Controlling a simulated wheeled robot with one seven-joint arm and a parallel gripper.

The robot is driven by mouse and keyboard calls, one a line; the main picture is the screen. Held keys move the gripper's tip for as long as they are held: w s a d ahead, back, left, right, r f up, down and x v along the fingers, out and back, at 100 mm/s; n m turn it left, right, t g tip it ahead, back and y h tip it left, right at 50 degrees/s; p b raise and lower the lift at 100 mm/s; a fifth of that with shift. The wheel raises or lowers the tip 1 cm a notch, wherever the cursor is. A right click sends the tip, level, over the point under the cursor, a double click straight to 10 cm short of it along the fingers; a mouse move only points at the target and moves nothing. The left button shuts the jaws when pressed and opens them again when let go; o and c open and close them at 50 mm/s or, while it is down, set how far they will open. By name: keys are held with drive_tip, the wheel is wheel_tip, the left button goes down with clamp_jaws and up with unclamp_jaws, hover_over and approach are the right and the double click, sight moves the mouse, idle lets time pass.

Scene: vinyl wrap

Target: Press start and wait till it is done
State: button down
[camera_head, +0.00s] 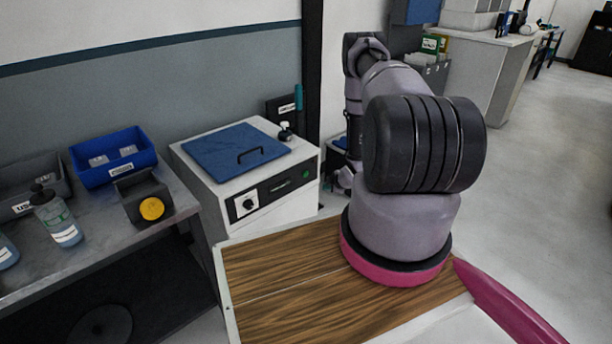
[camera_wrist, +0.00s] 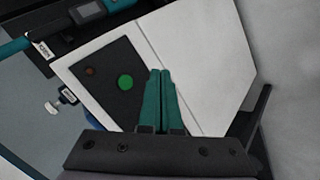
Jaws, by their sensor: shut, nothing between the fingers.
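A white machine (camera_head: 215,204) with a blue lid (camera_head: 236,146) and black handle stands left of my arm. My arm hides the gripper in the head view.
Open floor (camera_head: 545,150) lies right.

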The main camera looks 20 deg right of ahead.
approach(306, 177)
drive_tip(key=shift+s+d+f+x, duration=0.1)
drive_tip(key=shift+s+f+x, duration=0.05)
drive_tip(key=shift+x, duration=0.75)
drive_tip(key=shift+s+d+f+x, duration=0.1)
drive_tip(key=shift+f+x, duration=0.05)
drive_tip(key=shift+x, duration=0.75)
drive_tip(key=shift+s+d+f+x, duration=0.1)
drive_tip(key=shift+s+f+x, duration=0.05)
drive_tip(key=shift+x, duration=0.7)
drive_tip(key=shift+w+a, duration=0.15)
drive_tip(key=shift+w, duration=0.25)
drive_tip(key=shift+w+a, duration=0.15)
drive_tip(key=shift+w, duration=0.25)
idle(0.9)
drive_tip(key=shift+s, duration=0.1)
drive_tip(key=shift+s+d, duration=0.3)
drive_tip(key=shift+s, duration=0.4)
drive_tip(key=shift+s+d, duration=0.3)
drive_tip(key=shift+s, duration=0.5)
drive_tip(key=shift+s+d, duration=0.25)
drive_tip(key=shift+s, duration=0.5)
drive_tip(key=shift+s+d, duration=0.3)
drive_tip(key=shift+s, duration=0.5)
